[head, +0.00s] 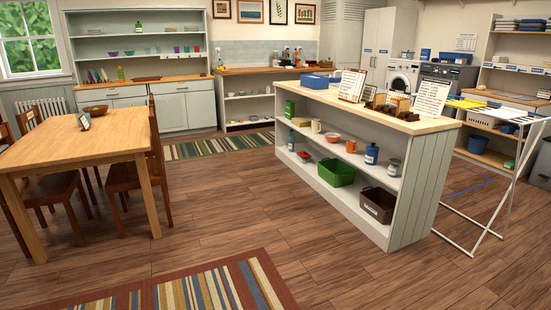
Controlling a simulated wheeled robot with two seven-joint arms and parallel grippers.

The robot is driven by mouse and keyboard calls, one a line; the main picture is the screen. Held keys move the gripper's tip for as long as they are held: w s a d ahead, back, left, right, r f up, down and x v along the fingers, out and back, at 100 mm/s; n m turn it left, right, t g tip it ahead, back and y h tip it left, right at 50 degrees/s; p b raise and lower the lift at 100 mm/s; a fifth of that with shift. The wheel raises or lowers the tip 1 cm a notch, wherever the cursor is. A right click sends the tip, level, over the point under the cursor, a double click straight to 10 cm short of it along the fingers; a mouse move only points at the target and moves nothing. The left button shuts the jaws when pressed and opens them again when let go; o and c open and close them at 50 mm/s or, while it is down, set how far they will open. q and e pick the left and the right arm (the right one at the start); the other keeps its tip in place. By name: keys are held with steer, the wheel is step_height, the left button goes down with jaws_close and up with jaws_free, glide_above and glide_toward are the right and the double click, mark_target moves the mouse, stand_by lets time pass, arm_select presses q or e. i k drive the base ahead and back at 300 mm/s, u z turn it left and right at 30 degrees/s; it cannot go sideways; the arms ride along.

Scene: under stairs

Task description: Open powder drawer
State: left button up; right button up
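A white front-loading washing machine (403,78) stands far off at the back right, with a round dark door. A dark grey machine (450,73) stands beside it on the right. Their lower parts are hidden behind the island counter and the things on it. A powder drawer is too small to make out on either machine. Neither of my grippers is in view.
A long island counter (420,125) with open shelves stands between me and the machines. A white folding rack (497,120) stands at its right end. A wooden table (95,137) with chairs is at left. Wooden floor (330,262) is clear in front; a striped rug (215,290) lies near.

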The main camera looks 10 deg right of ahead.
mark_target(393, 64)
steer(key=i, duration=12.45)
steer(key=z, duration=2.7)
steer(key=i, duration=2.4)
